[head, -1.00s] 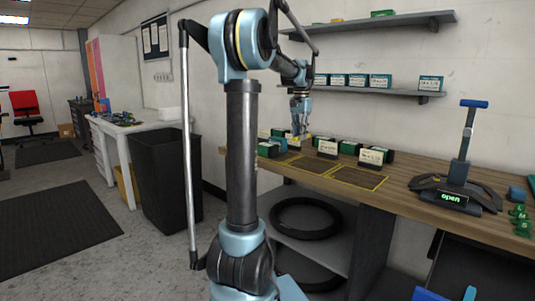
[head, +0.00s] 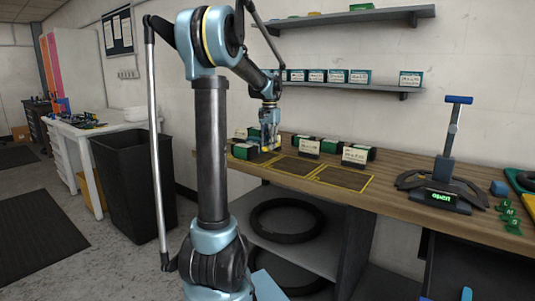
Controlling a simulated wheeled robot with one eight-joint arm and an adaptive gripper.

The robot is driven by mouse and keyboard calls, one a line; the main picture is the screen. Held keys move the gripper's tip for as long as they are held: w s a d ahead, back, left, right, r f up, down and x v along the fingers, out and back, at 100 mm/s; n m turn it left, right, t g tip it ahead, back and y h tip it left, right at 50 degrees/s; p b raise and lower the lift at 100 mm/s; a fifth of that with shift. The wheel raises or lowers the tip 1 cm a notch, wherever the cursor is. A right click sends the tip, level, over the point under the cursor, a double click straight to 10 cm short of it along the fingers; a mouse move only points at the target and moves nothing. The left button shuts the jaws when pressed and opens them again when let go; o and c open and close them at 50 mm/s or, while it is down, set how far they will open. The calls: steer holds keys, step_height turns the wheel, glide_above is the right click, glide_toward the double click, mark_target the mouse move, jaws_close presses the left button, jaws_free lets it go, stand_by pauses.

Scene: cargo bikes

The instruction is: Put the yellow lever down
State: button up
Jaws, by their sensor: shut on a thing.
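My gripper (head: 269,146) is at the back left part of the wooden workbench (head: 420,208), low and close to the bench top. It is shut on a small yellow thing, the yellow lever (head: 273,149), of which only a little shows at the fingertips. The black and green boxes next to the gripper partly crowd the view. I cannot tell whether the lever touches the bench.
Yellow-outlined dark mats (head: 344,178) lie to the right of the gripper. Labelled boxes (head: 355,156) stand behind them. A black stand with a green "open" display (head: 443,198) is further right. A shelf (head: 350,87) hangs above.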

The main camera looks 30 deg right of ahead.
steer(key=shift+f, duration=2)
steer(key=o, duration=0.8)
steer(key=shift+o, duration=0.2)
